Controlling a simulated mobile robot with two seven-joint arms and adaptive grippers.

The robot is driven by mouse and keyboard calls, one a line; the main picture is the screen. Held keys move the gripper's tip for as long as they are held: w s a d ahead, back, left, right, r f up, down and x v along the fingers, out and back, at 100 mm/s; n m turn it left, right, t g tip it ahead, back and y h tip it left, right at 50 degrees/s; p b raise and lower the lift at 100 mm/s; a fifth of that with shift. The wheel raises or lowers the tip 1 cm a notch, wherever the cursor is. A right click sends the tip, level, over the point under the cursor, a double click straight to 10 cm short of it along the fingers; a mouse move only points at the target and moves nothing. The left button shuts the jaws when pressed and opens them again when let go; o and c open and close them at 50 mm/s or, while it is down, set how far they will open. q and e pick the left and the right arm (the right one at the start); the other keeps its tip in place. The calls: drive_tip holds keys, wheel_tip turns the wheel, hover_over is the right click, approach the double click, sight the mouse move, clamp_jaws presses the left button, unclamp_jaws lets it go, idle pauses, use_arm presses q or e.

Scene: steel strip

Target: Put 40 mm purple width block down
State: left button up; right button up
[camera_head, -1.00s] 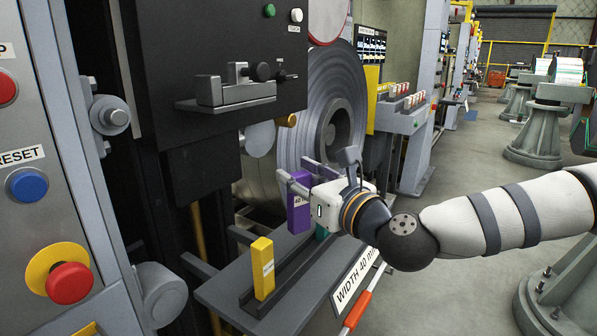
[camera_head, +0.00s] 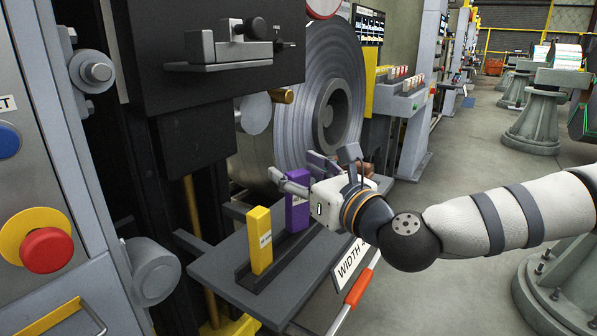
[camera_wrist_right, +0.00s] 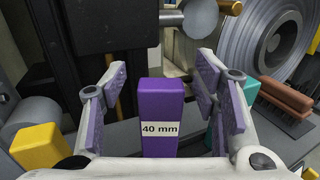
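The purple 40 mm block (camera_head: 297,208) stands upright in the dark rail (camera_head: 262,282) on the grey shelf, to the right of a yellow block (camera_head: 260,240). My right gripper (camera_head: 300,174) is around its upper part. In the right wrist view the purple block (camera_wrist_right: 160,105) with its "40 mm" label stands between my right fingers (camera_wrist_right: 163,90), with a visible gap on each side. The fingers are open and do not touch it. The block's base is hidden by the gripper body in the wrist view. My left gripper is not in view.
The grey shelf (camera_head: 225,268) carries a "WIDTH" label on its front. Teal pieces (camera_wrist_right: 249,91) and a brown brush-like part (camera_wrist_right: 286,95) lie right of the fingers. A large steel coil (camera_head: 310,95) is behind. A black machine housing overhangs at the left.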

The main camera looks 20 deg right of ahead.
drive_tip(key=v, duration=0.7)
drive_tip(key=shift+s, duration=0.3)
